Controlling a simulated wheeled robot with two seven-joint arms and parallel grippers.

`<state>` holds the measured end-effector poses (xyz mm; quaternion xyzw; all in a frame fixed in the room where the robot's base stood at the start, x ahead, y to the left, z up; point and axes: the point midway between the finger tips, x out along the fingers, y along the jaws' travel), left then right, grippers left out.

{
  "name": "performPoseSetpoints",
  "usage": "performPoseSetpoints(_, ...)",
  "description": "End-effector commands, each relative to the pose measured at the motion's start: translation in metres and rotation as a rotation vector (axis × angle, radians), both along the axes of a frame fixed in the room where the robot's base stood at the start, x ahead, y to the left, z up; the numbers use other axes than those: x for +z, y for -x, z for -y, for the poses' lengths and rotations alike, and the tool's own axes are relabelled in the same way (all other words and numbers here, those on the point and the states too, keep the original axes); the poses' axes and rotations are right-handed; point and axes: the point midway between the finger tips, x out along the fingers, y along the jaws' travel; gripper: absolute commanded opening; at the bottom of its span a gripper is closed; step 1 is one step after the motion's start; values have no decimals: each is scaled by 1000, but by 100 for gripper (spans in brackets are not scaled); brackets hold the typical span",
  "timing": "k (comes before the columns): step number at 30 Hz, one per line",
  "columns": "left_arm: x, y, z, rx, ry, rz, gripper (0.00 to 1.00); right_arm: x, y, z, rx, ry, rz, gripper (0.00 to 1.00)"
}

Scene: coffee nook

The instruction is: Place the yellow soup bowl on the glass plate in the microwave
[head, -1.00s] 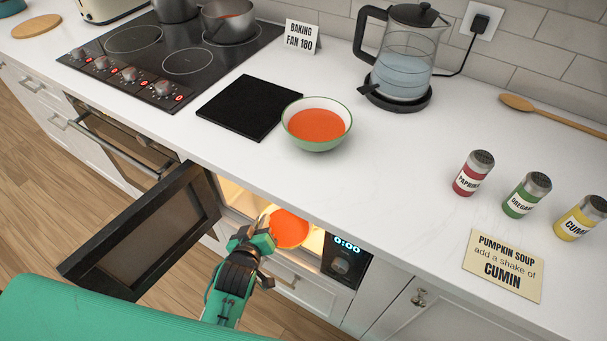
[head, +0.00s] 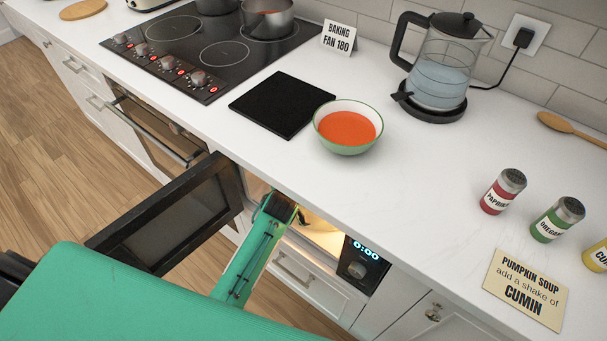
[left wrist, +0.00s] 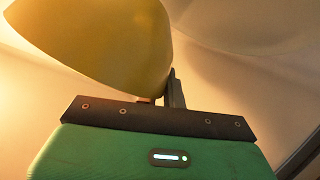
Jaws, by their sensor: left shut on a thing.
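The yellow soup bowl (left wrist: 110,45) fills the upper left of the left wrist view, seen from outside and below its rim. My left gripper (left wrist: 168,92) is shut on the yellow soup bowl. In the head view my left forearm reaches into the lit microwave (head: 363,265), whose door (head: 175,222) stands open to the left. The counter edge and my arm hide the gripper and bowl there. A pale curved surface lies beyond the bowl in the left wrist view; I cannot tell whether it is the glass plate. My right gripper is not in view.
A green-rimmed bowl of orange soup (head: 347,129) stands on the counter by a black mat (head: 283,104). The kettle (head: 436,75), spice shakers (head: 503,191) and cumin note (head: 525,288) are also on the counter. The open door and counter edge border my arm.

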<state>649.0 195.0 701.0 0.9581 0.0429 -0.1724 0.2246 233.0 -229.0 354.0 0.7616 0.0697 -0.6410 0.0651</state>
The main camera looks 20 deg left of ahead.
Motion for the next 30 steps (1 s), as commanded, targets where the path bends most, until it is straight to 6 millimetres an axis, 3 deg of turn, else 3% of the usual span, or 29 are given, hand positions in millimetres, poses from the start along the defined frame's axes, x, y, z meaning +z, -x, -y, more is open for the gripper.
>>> performPoseSetpoints(8, 2, -21, 0, -1, 1, 5, 0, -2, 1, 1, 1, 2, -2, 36)
performPoseSetpoints(12, -24, -18, 0, 0, 1, 0, 0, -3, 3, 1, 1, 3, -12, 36)
performPoseSetpoints(15, -31, -18, 0, -1, 2, 4, 0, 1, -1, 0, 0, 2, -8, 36)
performPoseSetpoints(20, -33, -18, 0, -1, 2, 4, 0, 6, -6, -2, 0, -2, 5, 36)
performPoseSetpoints(28, -36, -18, 0, 0, 3, 4, 0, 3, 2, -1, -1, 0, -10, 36)
performPoseSetpoints(30, -37, -17, 0, 0, 1, -1, 21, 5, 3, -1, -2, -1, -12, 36)
